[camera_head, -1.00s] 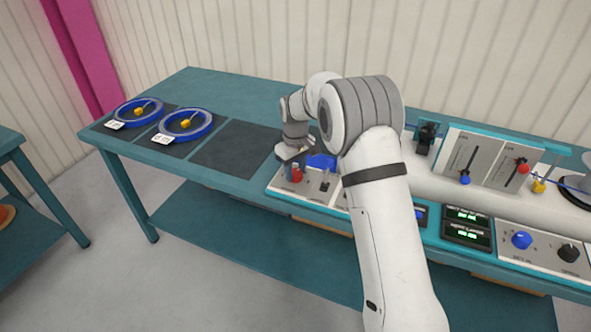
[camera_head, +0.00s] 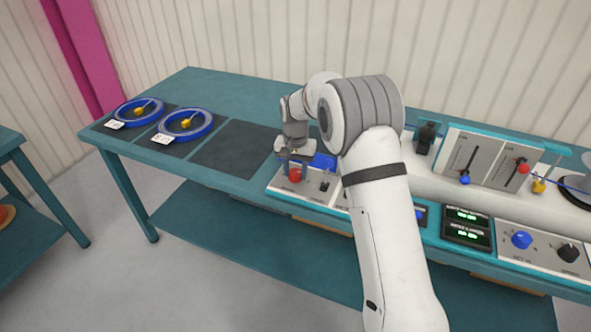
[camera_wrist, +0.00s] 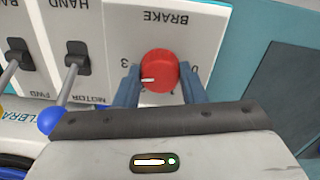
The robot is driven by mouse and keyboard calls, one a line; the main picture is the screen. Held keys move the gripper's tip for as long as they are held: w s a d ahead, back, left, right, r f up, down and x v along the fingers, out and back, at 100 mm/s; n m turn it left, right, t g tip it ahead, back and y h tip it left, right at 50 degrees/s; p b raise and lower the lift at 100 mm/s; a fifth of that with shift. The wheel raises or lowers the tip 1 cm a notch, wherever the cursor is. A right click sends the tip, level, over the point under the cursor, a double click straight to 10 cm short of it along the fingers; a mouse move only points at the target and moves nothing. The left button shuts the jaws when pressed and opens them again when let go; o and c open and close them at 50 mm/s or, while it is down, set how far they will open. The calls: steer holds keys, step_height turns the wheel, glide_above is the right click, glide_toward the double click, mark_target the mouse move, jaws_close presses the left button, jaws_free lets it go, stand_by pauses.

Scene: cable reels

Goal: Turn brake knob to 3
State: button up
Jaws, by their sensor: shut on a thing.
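The red brake knob (camera_wrist: 160,72) sits on a light panel under the upside-down word BRAKE in the wrist view. Its white pointer line faces left, slightly below the numeral 3. A 0 shows to its right; the numerals near my gripper are partly hidden. My gripper (camera_wrist: 161,80) is shut on the knob, with one blue finger on either side. In the head view the red knob (camera_head: 295,174) shows at the panel's left end, below my gripper (camera_head: 297,165).
Beside the knob are two levers, one with a blue ball (camera_wrist: 50,121). Two blue reels (camera_head: 186,123) lie on dark mats at the left. More sliders, displays and a blue knob (camera_head: 521,240) stand at the right.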

mark_target(296, 172)
steer(key=shift+m, duration=1.1)
steer(key=o, duration=1)
steer(key=shift+r, duration=0.15)
step_height(296, 172, up, 8)
steer(key=shift+f, duration=0.2)
